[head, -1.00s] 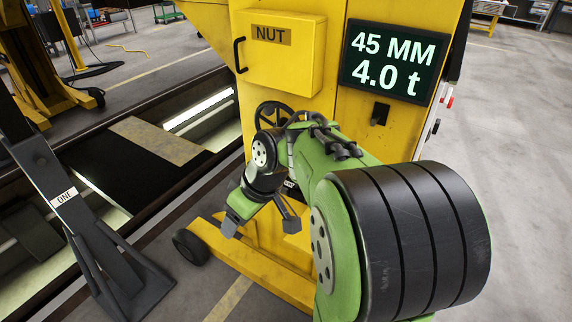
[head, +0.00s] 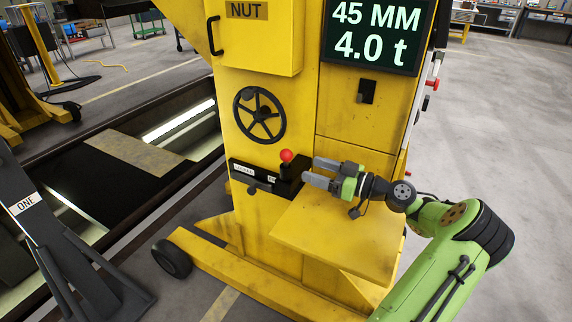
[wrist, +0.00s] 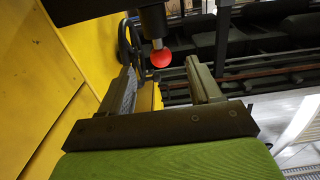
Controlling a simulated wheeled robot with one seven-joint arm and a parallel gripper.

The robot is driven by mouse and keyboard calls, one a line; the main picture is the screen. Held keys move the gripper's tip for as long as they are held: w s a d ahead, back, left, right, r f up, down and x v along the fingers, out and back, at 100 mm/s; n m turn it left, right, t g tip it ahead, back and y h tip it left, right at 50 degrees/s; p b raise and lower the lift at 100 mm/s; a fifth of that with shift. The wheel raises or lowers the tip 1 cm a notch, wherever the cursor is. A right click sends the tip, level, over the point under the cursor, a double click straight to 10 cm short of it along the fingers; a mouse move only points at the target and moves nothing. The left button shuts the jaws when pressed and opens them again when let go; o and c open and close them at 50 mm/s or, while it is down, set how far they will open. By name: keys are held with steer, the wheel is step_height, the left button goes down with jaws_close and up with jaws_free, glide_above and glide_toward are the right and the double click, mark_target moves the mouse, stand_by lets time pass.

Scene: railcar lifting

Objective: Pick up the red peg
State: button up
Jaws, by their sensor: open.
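The red peg shows as a red ball (head: 286,156) on a short stem, upright on a black block (head: 289,186) on the front of the yellow machine. My gripper (head: 313,172) is just right of it, fingers pointing left, open and empty. In the wrist view the red ball (wrist: 161,58) hangs from a short metal stem under a dark part, beyond and roughly between the tips of my open gripper (wrist: 160,70). The ball appears apart from both fingers.
A yellow shelf (head: 335,240) sticks out just below my gripper. A spoked handwheel (head: 259,115) and a yellow NUT box (head: 258,38) are above. A black stand marked ONE (head: 75,235) and a floor pit are left. Floor at right is clear.

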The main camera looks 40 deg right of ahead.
mark_target(286, 160)
steer(key=b+x, duration=0.2)
steer(key=x, duration=0.7)
steer(key=shift+w+f, duration=0.15)
steer(key=shift+w, duration=0.1)
steer(key=c, duration=1.1)
